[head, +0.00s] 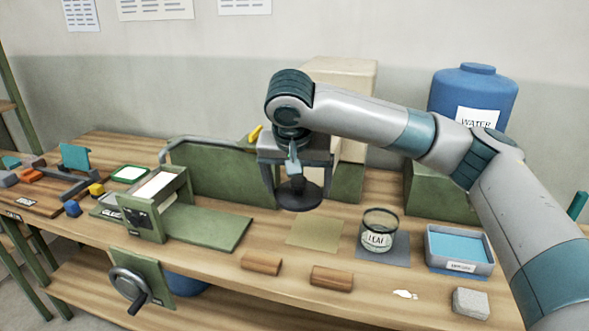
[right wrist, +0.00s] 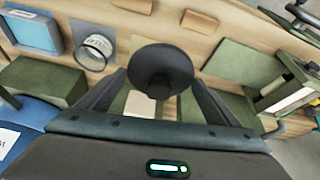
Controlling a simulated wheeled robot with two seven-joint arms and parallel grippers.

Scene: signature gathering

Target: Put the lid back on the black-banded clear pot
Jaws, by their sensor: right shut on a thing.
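The black-banded clear pot (head: 377,238) stands upright and open on a grey mat (head: 398,258), with a label reading LEAF. It also shows in the right wrist view (right wrist: 95,52). My right gripper (head: 293,178) is shut on the dark round lid (head: 298,197) and holds it above the bench, to the left of the pot and apart from it. The lid also shows between the fingers in the right wrist view (right wrist: 160,72); its grasped part is hidden beneath the disc there. My left gripper is not in view.
A tan square mat (head: 318,233) lies left of the pot. A blue-filled tray (head: 462,268) stands to its right. Two wooden blocks (head: 262,263) (head: 331,277) lie near the front edge. A green press (head: 155,205) is at left, and a green box (head: 430,190) stands behind.

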